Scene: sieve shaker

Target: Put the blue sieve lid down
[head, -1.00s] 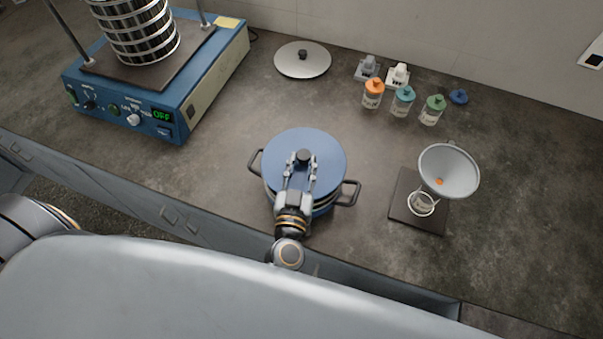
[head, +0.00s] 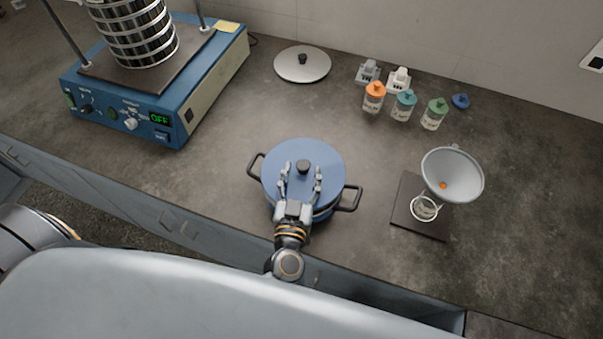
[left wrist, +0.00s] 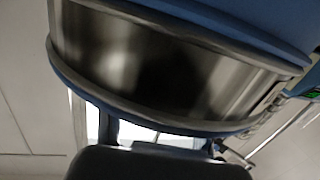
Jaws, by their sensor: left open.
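The left wrist view shows a close, curved shiny metal wall (left wrist: 180,75) between blue bands; the knob is not visible there. My right gripper is not in view.
A blue shaker (head: 190,110) with a sieve stack stands at the back left. A grey lid (head: 290,68) lies behind. Several small jars (head: 404,105) stand at the back right. A funnel on a stand (head: 455,178) is to the right. The counter left of the vessel is clear.

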